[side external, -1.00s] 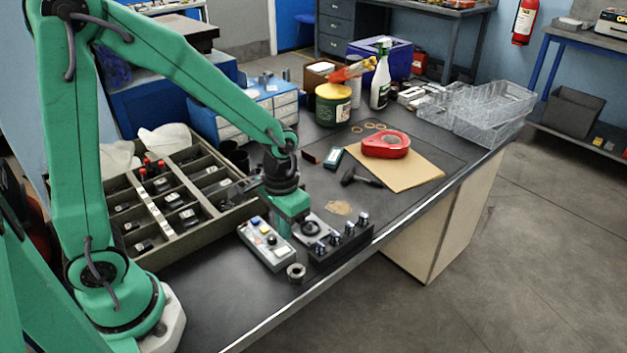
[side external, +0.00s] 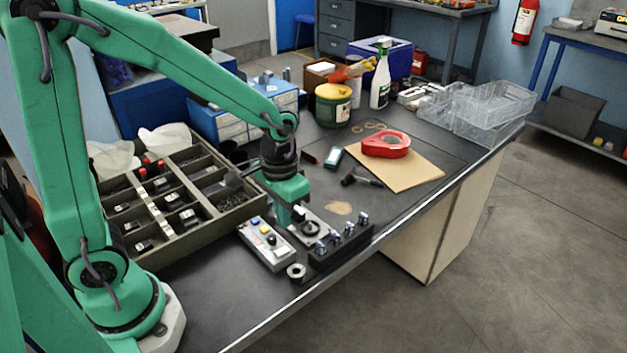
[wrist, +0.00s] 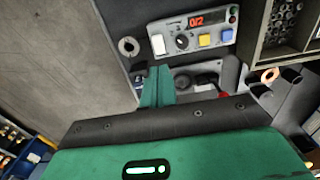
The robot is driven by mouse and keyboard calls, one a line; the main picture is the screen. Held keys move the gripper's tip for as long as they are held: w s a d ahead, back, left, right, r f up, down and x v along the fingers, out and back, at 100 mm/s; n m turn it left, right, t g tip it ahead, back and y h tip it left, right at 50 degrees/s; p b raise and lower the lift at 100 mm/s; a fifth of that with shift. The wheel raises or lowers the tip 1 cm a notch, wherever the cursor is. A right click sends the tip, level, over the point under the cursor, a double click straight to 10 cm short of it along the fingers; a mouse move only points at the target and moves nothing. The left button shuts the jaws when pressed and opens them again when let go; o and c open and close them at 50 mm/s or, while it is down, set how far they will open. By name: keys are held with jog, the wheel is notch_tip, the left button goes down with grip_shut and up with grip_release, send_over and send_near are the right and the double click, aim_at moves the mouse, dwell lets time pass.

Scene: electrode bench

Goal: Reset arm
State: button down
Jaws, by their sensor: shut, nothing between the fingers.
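My gripper (side external: 283,216) is shut and empty, with its green fingers pointing down. It is above the bench between the button box and the grey plate fixture. In the wrist view the fingers (wrist: 157,88) are together, with the box's display and buttons beyond them. The button box (side external: 266,243) has white, yellow and blue buttons, and its red display reads 0/2 in the wrist view (wrist: 195,38). The plate fixture (side external: 318,223) with a dark round part is partly hidden behind the fingers. A black block (side external: 341,244) with several metal-topped posts stands to its right.
A metal ring (side external: 296,271) lies near the bench's front edge. A compartment tray (side external: 165,245) with small parts stands to the left.

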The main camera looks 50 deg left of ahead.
jog(key=s+a+r+t, duration=0.2)
jog(key=s+r, duration=0.2)
jog(key=r, duration=0.3)
jog(key=s+a+r+t, duration=0.2)
jog(key=s+r+t, duration=0.1)
jog(key=s+r, duration=0.2)
jog(key=shift+s+r+t, duration=0.25)
jog(key=shift+r+t, duration=0.05)
jog(key=shift+r, duration=0.6)
